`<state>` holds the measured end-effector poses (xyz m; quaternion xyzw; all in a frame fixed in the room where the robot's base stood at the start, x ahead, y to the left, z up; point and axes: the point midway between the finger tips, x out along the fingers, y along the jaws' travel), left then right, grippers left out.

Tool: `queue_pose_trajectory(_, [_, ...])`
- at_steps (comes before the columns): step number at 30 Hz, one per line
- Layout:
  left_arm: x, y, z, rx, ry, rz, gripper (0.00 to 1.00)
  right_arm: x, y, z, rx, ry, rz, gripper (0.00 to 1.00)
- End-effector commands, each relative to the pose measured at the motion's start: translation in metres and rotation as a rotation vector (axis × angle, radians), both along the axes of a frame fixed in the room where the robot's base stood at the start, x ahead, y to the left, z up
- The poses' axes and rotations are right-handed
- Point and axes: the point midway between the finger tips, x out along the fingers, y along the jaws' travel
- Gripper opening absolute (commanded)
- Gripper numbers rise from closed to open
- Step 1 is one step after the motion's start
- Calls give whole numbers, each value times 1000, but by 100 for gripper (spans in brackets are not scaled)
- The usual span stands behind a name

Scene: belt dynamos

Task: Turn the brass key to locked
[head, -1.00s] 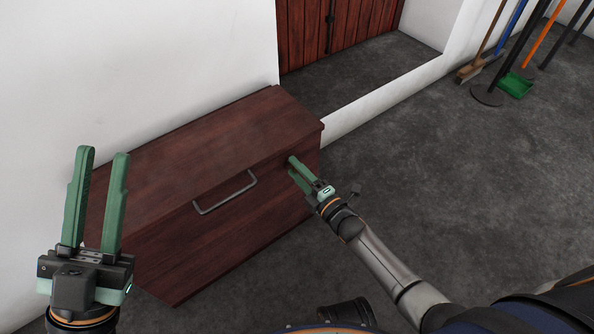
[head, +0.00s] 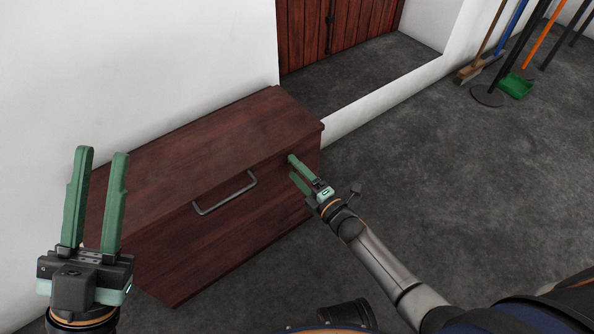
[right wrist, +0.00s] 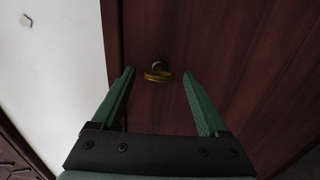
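The brass key (right wrist: 158,74) sits in the front face of the dark red-brown wooden chest (head: 190,165). In the right wrist view its bow shows flat and roughly level, ahead of and between my right gripper's two green fingers. A gap shows on both sides of the key. My right gripper (head: 291,168) is open at the right end of the chest's front. In the head view the key cannot be made out there. My left gripper (head: 104,170) is open and empty, raised at the left, in front of the chest's left end in the picture.
A grey metal handle (head: 225,193) stands out from the chest, left of my right gripper. A white wall (head: 130,60) is behind the chest. Brooms and a green dustpan (head: 515,86) stand far right. The grey floor (head: 440,170) between is clear.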

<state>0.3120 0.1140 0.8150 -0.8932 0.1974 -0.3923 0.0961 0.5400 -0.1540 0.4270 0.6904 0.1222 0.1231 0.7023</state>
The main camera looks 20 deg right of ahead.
Motion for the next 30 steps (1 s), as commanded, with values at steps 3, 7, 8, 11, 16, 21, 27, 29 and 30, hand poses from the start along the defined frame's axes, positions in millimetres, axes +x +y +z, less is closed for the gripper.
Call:
queue_pose_trajectory(3, [0,0,0,4,-1,-1,27,0,0,1,1,-1,0,80])
queue_pose_trajectory(7, [0,0,0,5,-1,-2,27,0,0,1,1,-1,0,80])
queue_pose_trajectory(8, [0,0,0,5,-1,-2,27,-1,-1,1,1,-1,0,80])
queue_pose_trajectory(11, [0,0,4,4,0,-3,27,-8,-3,1,2,2,0,80])
queue_pose_trajectory(16, [-1,1,19,-5,-4,-6,27,-36,-13,3,1,3,-1,80])
queue_pose_trajectory(21, [-2,4,34,-20,-10,-13,27,-72,-26,3,1,3,-1,80])
queue_pose_trajectory(27, [-2,5,42,-25,-12,-15,27,-104,-38,2,1,1,-1,80])
queue_pose_trajectory(29, [-2,5,44,-26,-11,-17,27,-110,-40,1,1,1,-1,80])
queue_pose_trajectory(30, [-2,5,44,-27,-12,-17,27,-113,-41,1,1,0,0,80])
